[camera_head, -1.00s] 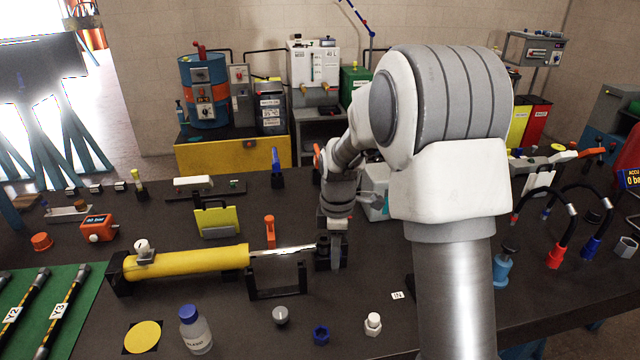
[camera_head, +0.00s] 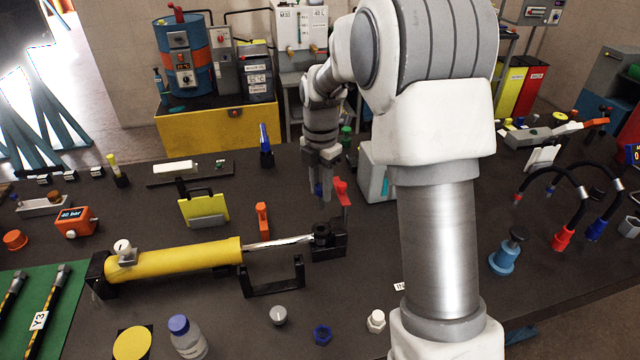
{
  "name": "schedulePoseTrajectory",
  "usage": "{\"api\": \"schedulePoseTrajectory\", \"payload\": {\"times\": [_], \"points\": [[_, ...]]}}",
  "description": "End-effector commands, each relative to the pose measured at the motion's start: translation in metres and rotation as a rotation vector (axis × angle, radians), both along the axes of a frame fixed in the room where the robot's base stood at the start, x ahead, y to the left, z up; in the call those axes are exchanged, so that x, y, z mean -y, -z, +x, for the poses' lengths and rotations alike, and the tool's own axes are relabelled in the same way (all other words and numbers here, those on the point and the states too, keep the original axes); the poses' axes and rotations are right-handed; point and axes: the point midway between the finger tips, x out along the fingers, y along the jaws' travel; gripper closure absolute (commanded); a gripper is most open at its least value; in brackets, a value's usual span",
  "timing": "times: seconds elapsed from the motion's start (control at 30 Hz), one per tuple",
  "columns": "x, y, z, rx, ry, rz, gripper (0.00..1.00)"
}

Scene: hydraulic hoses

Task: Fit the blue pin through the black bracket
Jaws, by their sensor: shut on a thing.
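My gripper (camera_head: 322,172) points down over the middle of the table. It is shut on a small blue thing (camera_head: 318,188), which looks like the blue pin; the fingers hide most of it. The black bracket (camera_head: 328,240) stands at the right end of the silver rod (camera_head: 278,242) of the yellow cylinder (camera_head: 185,265). In the picture the gripper is above the bracket and apart from it. An upright red piece (camera_head: 342,190) shows just right of the fingertips, by the bracket.
A black U-shaped stand (camera_head: 273,280) is under the rod. An orange piece (camera_head: 262,220) and a blue-topped piece (camera_head: 265,142) stand to the left. A pale box (camera_head: 377,175) is close on the right. A bottle (camera_head: 187,338) stands in front.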

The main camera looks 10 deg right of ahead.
Motion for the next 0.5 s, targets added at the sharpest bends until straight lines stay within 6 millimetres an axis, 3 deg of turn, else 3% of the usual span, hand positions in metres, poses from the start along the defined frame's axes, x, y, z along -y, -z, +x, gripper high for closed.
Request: {"api": "schedulePoseTrajectory", "payload": {"times": [0.3,0.5], "points": [[0.0,0.0,0.0,0.004,0.002,0.003,1.0],[0.0,0.014,0.0,0.003,0.002,0.002,1.0]]}}
